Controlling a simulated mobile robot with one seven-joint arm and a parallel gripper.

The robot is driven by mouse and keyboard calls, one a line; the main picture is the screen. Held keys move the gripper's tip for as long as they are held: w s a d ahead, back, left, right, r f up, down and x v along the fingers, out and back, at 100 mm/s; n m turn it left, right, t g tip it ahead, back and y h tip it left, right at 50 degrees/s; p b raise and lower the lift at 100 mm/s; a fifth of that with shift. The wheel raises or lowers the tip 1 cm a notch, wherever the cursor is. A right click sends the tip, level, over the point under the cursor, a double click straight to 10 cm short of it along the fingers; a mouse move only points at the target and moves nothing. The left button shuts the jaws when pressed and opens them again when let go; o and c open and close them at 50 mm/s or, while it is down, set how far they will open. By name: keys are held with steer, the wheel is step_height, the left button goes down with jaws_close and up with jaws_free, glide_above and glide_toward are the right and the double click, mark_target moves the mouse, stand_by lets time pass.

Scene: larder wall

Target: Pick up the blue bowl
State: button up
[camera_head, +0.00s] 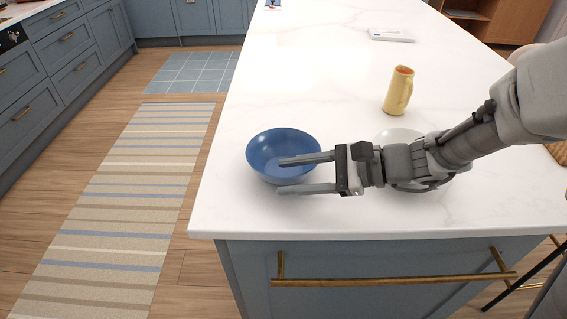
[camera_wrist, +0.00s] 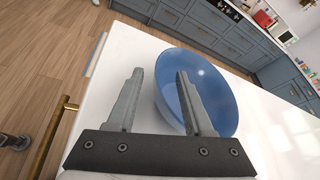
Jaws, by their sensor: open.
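The blue bowl (camera_head: 272,143) stands upright near the left front corner of the white countertop in the head view. It looks empty. My gripper (camera_head: 294,175) is open, reaching in from the right, with its fingers pointing left. In the head view one finger overlaps the bowl's interior and the other lies in front of the near rim. In the wrist view the bowl (camera_wrist: 212,92) is behind and around the right finger, and the left finger of my gripper (camera_wrist: 158,76) is outside the rim. I cannot tell whether either finger touches the bowl.
A pale plate or bowl (camera_head: 394,135) is partly hidden behind my arm. A small white object (camera_head: 391,35) lies at the back. The counter's left edge is close to the bowl.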

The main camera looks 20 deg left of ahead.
steer(key=shift+x, duration=1.15)
jaws_close()
stand_by(0.5)
